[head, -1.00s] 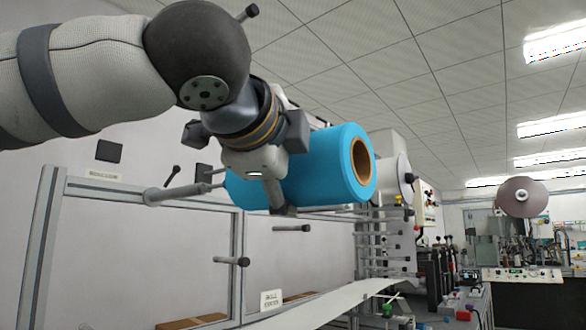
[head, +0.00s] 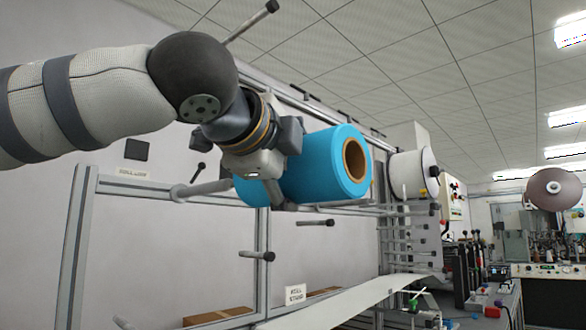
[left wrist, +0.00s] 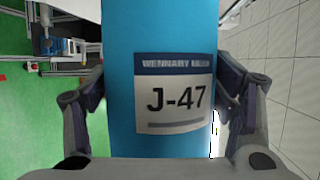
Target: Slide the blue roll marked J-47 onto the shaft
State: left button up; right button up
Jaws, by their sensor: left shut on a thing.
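The blue roll (head: 322,168) is in my left gripper (head: 274,165), held in the air in front of the wall frame. Its brown open core faces right, toward the camera. In the left wrist view the blue roll (left wrist: 158,40) carries a label (left wrist: 175,95) reading J-47, with my left gripper's (left wrist: 163,85) fingers on both sides of it. Several grey rods stick out from the frame: a thicker one (head: 203,188) left of the roll, others below it (head: 316,222) and lower left (head: 257,255), one at the top (head: 250,20). I cannot tell which is the shaft.
A white roll (head: 412,174) sits on the machine right of the blue roll, with a gap between them in the picture. A white web (head: 350,300) runs below. A metal frame (head: 82,230) stands at left. A brown disc (head: 552,189) is at far right.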

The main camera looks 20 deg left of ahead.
aim_at(203, 186)
pick_arm(q)
jog(key=shift+w+a+r, duration=0.1)
jog(key=shift+w+a, duration=0.2)
jog(key=shift+a, duration=0.45)
jog(key=shift+w+a+f, duration=0.1)
jog(key=shift+w+a, duration=0.25)
jog(key=shift+a, duration=0.45)
jog(key=shift+w+a+r, duration=0.1)
jog(key=shift+w+a, duration=0.2)
jog(key=shift+a, duration=0.45)
jog(key=shift+w+a, duration=0.3)
jog(key=shift+a, duration=0.5)
jog(key=shift+w+a, duration=0.35)
jog(key=shift+a, duration=0.4)
jog(key=shift+w+a, duration=0.3)
jog(key=shift+a, duration=0.5)
jog(key=shift+w+a, duration=0.3)
jog(key=shift+a, duration=0.45)
jog(key=shift+w+a, duration=0.35)
jog(key=shift+a, duration=0.45)
jog(key=shift+w+a, duration=0.3)
jog(key=shift+a, duration=0.45)
jog(key=shift+w+a, duration=0.3)
jog(key=shift+a, duration=0.45)
jog(key=shift+w+a, duration=0.35)
jog(key=shift+a, duration=0.45)
jog(key=shift+w+a, duration=0.3)
jog(key=shift+a, duration=0.45)
